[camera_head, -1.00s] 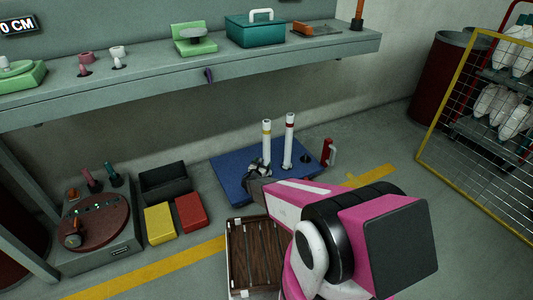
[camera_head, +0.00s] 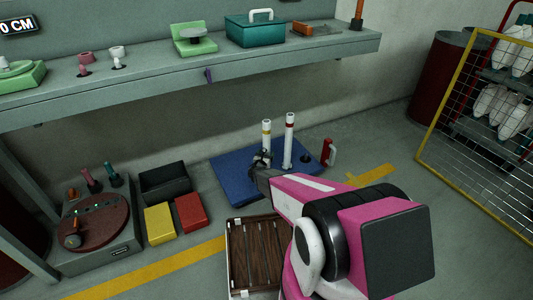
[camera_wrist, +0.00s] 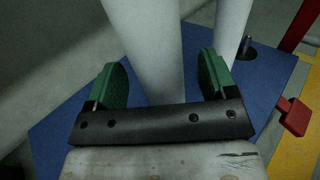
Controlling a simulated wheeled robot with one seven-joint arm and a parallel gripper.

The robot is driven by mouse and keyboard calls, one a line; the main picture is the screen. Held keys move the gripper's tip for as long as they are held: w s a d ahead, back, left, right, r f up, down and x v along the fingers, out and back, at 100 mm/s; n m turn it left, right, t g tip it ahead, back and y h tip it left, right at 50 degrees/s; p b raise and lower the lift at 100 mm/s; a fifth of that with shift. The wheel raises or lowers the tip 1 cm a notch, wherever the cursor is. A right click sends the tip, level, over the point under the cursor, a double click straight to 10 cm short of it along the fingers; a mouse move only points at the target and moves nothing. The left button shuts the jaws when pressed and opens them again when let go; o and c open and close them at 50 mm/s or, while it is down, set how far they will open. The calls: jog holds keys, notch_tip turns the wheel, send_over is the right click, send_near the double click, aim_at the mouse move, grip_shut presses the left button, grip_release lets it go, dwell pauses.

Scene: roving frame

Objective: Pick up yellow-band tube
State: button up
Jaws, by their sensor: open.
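The yellow-band tube (camera_head: 266,133) stands upright on the blue base (camera_head: 233,182), a white tube with a yellow band near its top. A second white tube with a red band (camera_head: 289,140) stands upright just right of it. My gripper (camera_head: 262,160) is at the yellow-band tube, low on its visible length. In the wrist view my gripper (camera_wrist: 160,85) is open, with its green finger pads on either side of a white tube (camera_wrist: 150,45). Gaps show between pads and tube. The other tube (camera_wrist: 231,30) is close to the right pad. The tubes' bands are out of the wrist view.
A dark peg (camera_head: 305,158) and a red-handled item (camera_head: 328,152) are at the base's right side. A wooden slatted crate (camera_head: 232,262) stands in front. Yellow (camera_head: 159,222) and red (camera_head: 191,211) boxes lie left. A grey shelf (camera_head: 190,78) overhangs behind.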

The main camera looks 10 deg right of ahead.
jog(key=shift+x, duration=0.85)
jog(key=c, duration=1.1)
